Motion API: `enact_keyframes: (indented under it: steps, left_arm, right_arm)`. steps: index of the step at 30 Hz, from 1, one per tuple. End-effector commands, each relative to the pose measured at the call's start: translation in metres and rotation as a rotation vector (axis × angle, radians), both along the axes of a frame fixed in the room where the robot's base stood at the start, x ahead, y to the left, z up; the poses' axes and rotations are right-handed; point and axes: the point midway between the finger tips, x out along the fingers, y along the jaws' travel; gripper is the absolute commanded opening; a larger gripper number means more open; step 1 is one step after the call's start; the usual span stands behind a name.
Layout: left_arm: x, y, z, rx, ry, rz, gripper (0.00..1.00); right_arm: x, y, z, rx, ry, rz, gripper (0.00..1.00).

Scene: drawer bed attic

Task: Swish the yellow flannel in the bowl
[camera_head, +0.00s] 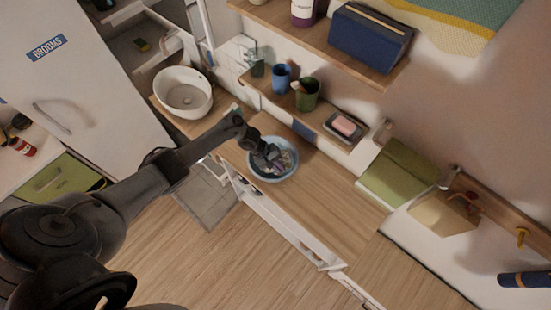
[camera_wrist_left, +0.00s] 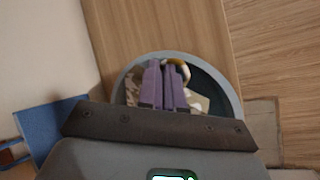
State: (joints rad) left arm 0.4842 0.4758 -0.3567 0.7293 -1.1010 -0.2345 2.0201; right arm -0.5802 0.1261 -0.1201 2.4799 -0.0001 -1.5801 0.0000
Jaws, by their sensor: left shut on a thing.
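The round blue-grey bowl (camera_head: 272,180) stands on the wooden counter, and its rim shows in the left wrist view (camera_wrist_left: 165,54). My left gripper (camera_head: 277,163) reaches down into the bowl. In the left wrist view its purple fingers (camera_wrist_left: 165,66) are close together inside the rim. The yellow flannel (camera_wrist_left: 184,69) shows as a small yellow fold at the fingertips, gripped between them. Patterned pale material also shows beside the fingers; I cannot tell if it is the same cloth. The fingers hide much of the bowl's inside. My right gripper is not in view.
A shelf above the bowl holds a blue cup (camera_head: 282,78), a green cup (camera_head: 307,93) and a pink soap on a dish (camera_head: 344,126). A white basin (camera_head: 184,92) stands to the left. Counter right of the bowl is clear.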

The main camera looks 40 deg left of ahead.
Motion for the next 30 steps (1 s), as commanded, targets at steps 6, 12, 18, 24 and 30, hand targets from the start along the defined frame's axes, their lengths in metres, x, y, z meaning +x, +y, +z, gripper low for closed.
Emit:
enact_keyframes:
  steps: [6,12,18,24,30]
  left_arm:
    - [0.0,0.001,-0.001,0.002,0.0,0.001,0.0]
    - [0.0,0.019,-0.002,0.002,0.0,0.001,0.0]
    - [0.0,0.034,-0.001,0.002,0.0,0.001,0.0]
    - [0.0,0.026,0.002,-0.001,0.0,-0.001,0.0]
    - [0.0,0.015,0.001,0.0,0.0,0.0,0.0]
  right_arm:
    - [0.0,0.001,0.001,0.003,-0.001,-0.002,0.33]
    - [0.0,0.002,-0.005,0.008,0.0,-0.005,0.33]
    - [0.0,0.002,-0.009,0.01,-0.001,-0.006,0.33]
    - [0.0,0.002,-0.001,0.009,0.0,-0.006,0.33]
    - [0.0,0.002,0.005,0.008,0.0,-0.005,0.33]
